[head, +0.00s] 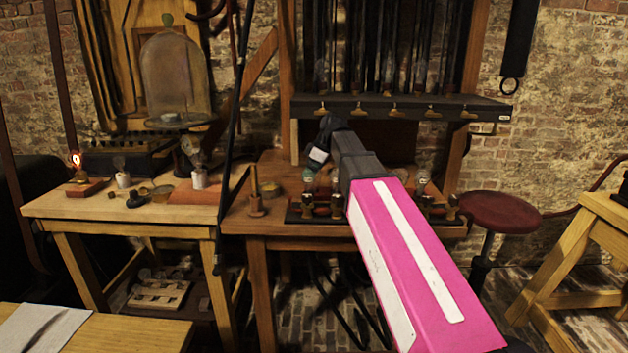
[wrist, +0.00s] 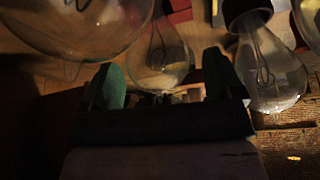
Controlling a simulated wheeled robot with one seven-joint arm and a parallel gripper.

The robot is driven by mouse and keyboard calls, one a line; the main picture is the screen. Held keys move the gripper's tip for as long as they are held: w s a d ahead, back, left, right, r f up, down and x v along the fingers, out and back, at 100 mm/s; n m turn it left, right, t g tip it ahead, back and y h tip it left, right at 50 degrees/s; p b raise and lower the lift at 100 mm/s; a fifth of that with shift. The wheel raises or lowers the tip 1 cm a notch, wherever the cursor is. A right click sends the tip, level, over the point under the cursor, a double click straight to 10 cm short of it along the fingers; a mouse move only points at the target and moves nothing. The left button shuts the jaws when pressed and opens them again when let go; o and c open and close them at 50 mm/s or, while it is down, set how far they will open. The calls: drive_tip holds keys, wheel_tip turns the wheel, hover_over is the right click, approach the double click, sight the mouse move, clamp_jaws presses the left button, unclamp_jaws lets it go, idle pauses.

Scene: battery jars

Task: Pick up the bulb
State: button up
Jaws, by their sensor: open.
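In the wrist view several clear glass bulbs hang in the upper part of the picture. One bulb (wrist: 158,62) shows between the two green-padded fingers of my open gripper (wrist: 163,82). A darker-capped bulb (wrist: 270,72) is just right of the right finger, and a large bulb (wrist: 85,28) fills the upper left. Whether the fingers touch the middle bulb cannot be told. In the head view my gripper (head: 312,168) is over the right-hand wooden table, at the left part of a dark board with brass fittings (head: 322,206). My arm hides part of that board.
The left table (head: 120,208) carries a glowing bulb (head: 75,160), a bulb on a white holder (head: 196,155) and small parts. A glass bell jar (head: 175,75) stands behind. A dark shelf with hooks (head: 400,105) is above the right table. A red stool (head: 499,211) stands to the right.

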drive_tip(key=c, duration=1.1)
